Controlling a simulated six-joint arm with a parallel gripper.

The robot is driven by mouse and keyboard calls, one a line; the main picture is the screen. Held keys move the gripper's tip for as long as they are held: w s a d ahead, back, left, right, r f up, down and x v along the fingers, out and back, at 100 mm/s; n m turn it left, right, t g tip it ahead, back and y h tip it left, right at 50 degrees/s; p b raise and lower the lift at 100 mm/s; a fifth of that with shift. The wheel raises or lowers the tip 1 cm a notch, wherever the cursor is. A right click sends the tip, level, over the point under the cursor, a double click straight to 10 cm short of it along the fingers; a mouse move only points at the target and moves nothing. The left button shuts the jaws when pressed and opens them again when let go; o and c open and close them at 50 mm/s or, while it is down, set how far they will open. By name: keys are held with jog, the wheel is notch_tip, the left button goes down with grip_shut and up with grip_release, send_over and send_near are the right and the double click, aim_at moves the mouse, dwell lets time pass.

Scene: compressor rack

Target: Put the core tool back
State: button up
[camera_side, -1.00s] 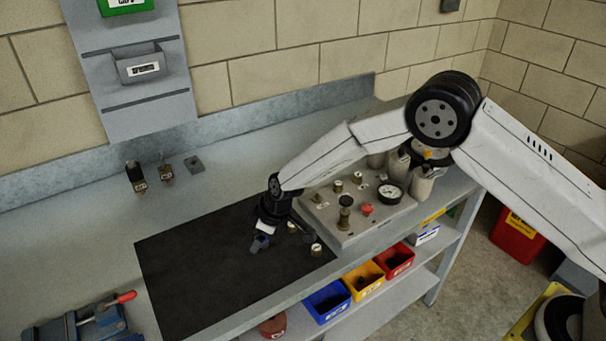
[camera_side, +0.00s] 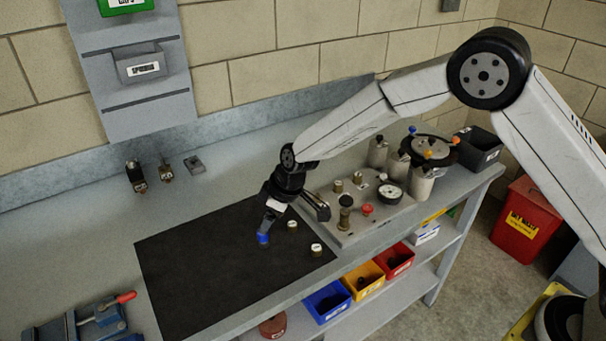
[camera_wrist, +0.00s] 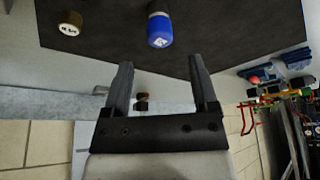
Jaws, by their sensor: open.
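A short blue cylinder with a white mark on its end, possibly the core tool, is on the black mat (camera_side: 200,275) in the side view (camera_side: 263,239). It also shows in the wrist view (camera_wrist: 159,29), just beyond the fingertips and between their lines. My gripper (camera_side: 285,213) is above the mat's right part. In the wrist view its two fingers (camera_wrist: 160,65) are spread apart with nothing between them. Its body hides part of the mat's far edge. I cannot tell from the side view whether the fingers touch the cylinder.
Two brass caps (camera_side: 292,225) (camera_side: 316,249) are on the mat right of the cylinder. A panel with knobs and gauge (camera_side: 390,193) stands to the right. Small holders (camera_side: 137,178) (camera_side: 194,165) stand at the back left. A vise (camera_side: 95,322) is front left. The mat's left is clear.

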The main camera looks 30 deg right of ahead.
jog(key=shift+v, duration=2.4)
jog(key=s+d+r+m+h, duration=0.2)
jog(key=s+d+m, duration=0.7)
jog(key=s+d, duration=1.1)
jog(key=s+h, duration=0.1)
jog(key=s, duration=0.2)
jog(key=shift+s+d+r+g, duration=0.2)
jog(key=shift+s+d+g, duration=0.1)
jog(key=shift+d, duration=0.05)
